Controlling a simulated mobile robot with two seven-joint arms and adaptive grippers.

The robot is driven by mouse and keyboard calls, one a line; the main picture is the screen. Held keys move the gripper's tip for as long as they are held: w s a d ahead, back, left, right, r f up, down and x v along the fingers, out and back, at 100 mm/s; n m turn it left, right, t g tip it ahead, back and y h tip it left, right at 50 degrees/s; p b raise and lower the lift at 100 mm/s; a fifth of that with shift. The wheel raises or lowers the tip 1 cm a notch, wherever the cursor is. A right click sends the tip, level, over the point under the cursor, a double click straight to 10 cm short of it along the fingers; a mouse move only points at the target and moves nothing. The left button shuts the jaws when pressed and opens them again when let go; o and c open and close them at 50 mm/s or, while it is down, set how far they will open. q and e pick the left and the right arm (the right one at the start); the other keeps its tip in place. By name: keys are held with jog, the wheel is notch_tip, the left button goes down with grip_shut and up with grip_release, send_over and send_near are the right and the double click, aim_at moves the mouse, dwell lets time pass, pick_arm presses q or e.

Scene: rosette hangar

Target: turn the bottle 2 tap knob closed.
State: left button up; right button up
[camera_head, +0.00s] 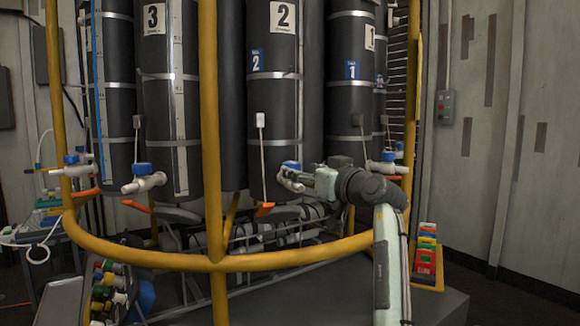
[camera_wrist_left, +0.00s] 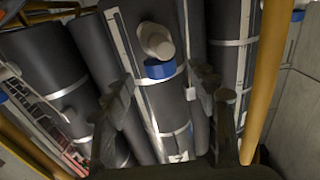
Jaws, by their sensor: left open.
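Bottle 2 (camera_head: 272,105) is a tall dark cylinder with a white "2" label, behind the yellow rail. Its tap has a blue knob (camera_head: 291,165) on a pale body (camera_head: 290,183) low on the bottle's front. My left gripper (camera_head: 306,177) is just right of this tap and partly overlaps it in the head view. In the left wrist view a blue knob (camera_wrist_left: 160,69) on a white tap body (camera_wrist_left: 157,42) shows ahead, between the lines of my open left fingers (camera_wrist_left: 165,85). I cannot tell whether the fingers touch it. My right gripper is out of view.
A yellow rail (camera_head: 290,259) curves in front of the bottles, with a yellow post (camera_head: 209,120) left of bottle 2. Other blue-knobbed taps stand on the neighbouring bottles, at the left (camera_head: 144,178) and right (camera_head: 385,165). An orange-tipped lever (camera_head: 264,209) hangs below bottle 2.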

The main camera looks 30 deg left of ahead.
aim_at(297, 168)
pick_arm(q)
jog(key=x, duration=0.4)
jog(key=shift+w+p, duration=0.1)
jog(key=shift+p, duration=0.2)
jog(key=shift+w+a, duration=0.25)
jog(key=shift+a, duration=0.35)
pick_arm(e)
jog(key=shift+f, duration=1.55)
pick_arm(q)
jog(key=c, duration=1.2)
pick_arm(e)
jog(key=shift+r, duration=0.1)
